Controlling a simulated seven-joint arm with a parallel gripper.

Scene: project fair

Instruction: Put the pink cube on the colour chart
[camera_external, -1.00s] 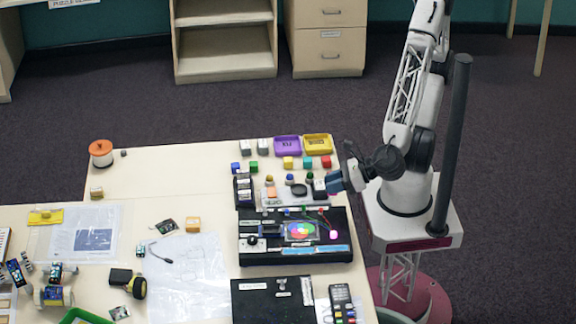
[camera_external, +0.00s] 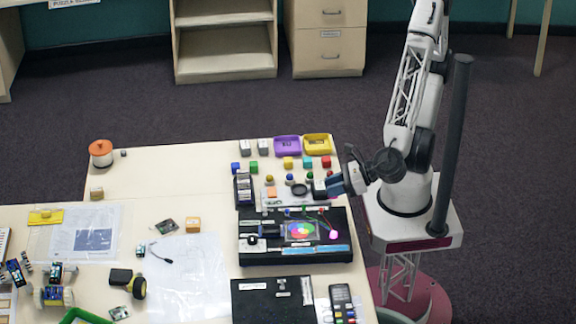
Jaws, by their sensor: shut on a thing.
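My gripper (camera_external: 328,186) reaches in from the right, low over the table's right side. The colour chart (camera_external: 300,230), a round multicoloured disc on a pale panel, lies on the black box just left of that spot.
The black box (camera_external: 260,257) carries knobs and leads. Behind it stand small coloured cubes, including a red cube (camera_external: 326,162), a purple tray (camera_external: 287,146) and a yellow tray (camera_external: 318,143). A dark case (camera_external: 258,300) lies in front. The table's back left is mostly clear.

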